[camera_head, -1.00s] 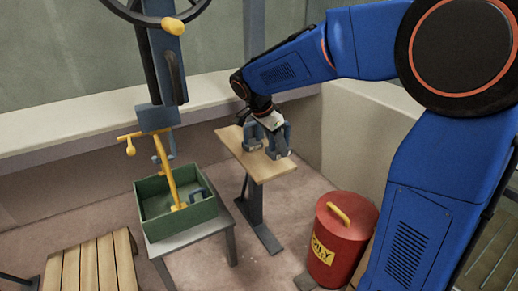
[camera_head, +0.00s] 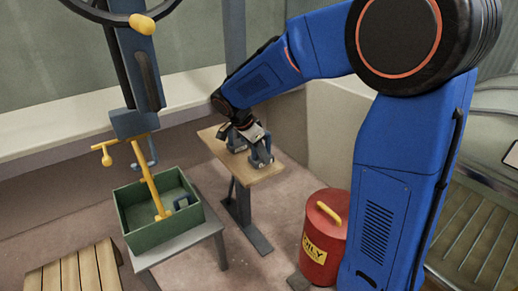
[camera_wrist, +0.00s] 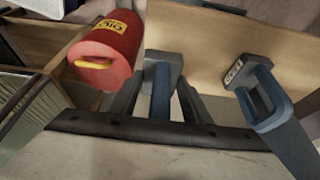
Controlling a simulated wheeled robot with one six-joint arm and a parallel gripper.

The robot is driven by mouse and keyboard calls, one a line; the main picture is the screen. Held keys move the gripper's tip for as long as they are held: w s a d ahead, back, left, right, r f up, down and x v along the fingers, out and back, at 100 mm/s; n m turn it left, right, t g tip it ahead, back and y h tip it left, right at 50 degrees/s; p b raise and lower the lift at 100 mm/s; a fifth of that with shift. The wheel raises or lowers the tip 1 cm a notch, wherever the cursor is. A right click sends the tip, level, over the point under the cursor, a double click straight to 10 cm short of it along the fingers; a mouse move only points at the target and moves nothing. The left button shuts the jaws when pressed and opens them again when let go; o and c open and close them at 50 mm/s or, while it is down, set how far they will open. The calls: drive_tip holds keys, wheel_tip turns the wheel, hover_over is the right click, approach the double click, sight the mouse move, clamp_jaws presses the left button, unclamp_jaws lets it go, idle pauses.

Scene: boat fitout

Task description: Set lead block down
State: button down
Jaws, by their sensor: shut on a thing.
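My gripper (camera_head: 256,148) is over the narrow wooden table (camera_head: 207,134). In the wrist view its fingers (camera_wrist: 162,105) are shut on a grey lead block (camera_wrist: 163,58) with a blue handle. The held block also shows in the head view (camera_head: 263,160), at or just above the tabletop; I cannot tell whether it touches. A second lead block (camera_wrist: 234,73) with a blue handle and a white label stands on the table, to the right in the wrist view. It is partly hidden behind my gripper in the head view (camera_head: 234,141).
A red bin (camera_head: 322,240) with a yellow handle stands right of the table. A green box (camera_head: 160,235) on a grey stand is to the left, with a yellow post and a handled block inside. A slatted bench (camera_head: 75,272) is at lower left. A wall ledge runs behind.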

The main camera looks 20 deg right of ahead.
sight(257, 157)
drive_tip(key=shift+f, duration=1.8)
drive_tip(key=c, duration=1)
unclamp_jaws()
drive_tip(key=shift+f, duration=0.1)
drive_tip(key=v, duration=1.2)
